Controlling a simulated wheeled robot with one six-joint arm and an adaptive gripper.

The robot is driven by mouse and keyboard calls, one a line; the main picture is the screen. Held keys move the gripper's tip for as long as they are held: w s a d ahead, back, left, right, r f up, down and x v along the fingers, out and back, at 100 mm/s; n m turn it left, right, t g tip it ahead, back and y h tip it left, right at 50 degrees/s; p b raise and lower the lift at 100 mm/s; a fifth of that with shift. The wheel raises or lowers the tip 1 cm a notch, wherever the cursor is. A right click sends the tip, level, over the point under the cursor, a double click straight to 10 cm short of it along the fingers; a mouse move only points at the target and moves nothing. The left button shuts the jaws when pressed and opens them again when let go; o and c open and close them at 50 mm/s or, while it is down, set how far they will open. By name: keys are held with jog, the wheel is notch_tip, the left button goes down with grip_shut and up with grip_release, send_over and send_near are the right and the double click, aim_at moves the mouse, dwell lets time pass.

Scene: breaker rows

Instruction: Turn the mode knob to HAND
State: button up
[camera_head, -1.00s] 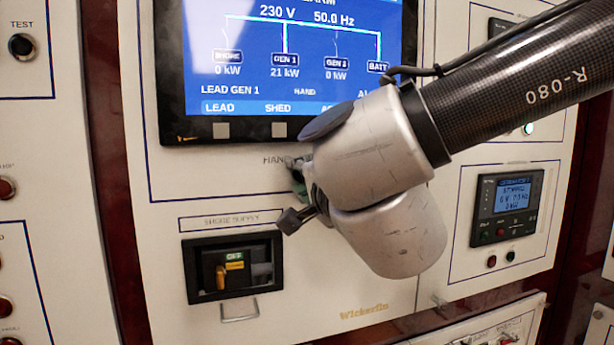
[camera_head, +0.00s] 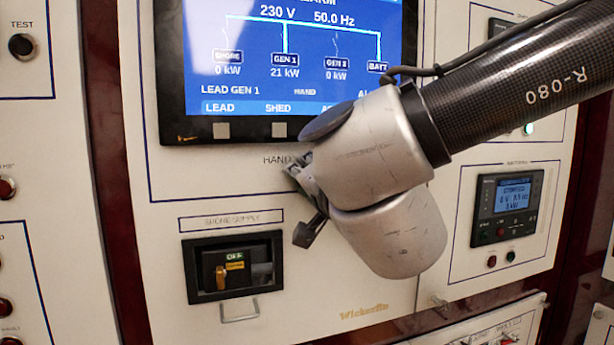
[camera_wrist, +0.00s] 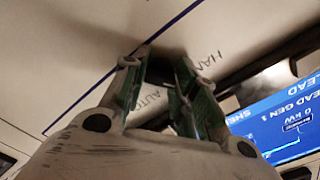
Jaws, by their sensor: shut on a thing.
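My gripper (camera_head: 294,172) is at the panel just under the HAND label (camera_head: 277,160) in the head view, with my wrist covering most of the spot. In the wrist view its two green-padded fingers (camera_wrist: 163,62) are closed in on the dark mode knob (camera_wrist: 160,70), one on each side. The knob is in shadow and mostly hidden, so its pointing direction cannot be told. The HAND label (camera_wrist: 206,62) shows right of the fingers and the AUTO label (camera_wrist: 152,97) shows between them. In the head view the knob is hidden behind my gripper.
A large blue display (camera_head: 290,55) is above, with grey buttons along its lower edge. A recessed shore supply breaker (camera_head: 232,268) with a yellow-orange lever is below left. A small controller screen (camera_head: 507,207) is at right.

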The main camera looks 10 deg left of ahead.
jog(key=shift+f, duration=0.1)
jog(key=o, duration=1)
jog(key=shift+s, duration=0.1)
jog(key=v, duration=1.2)
jog(key=shift+a, duration=0.1)
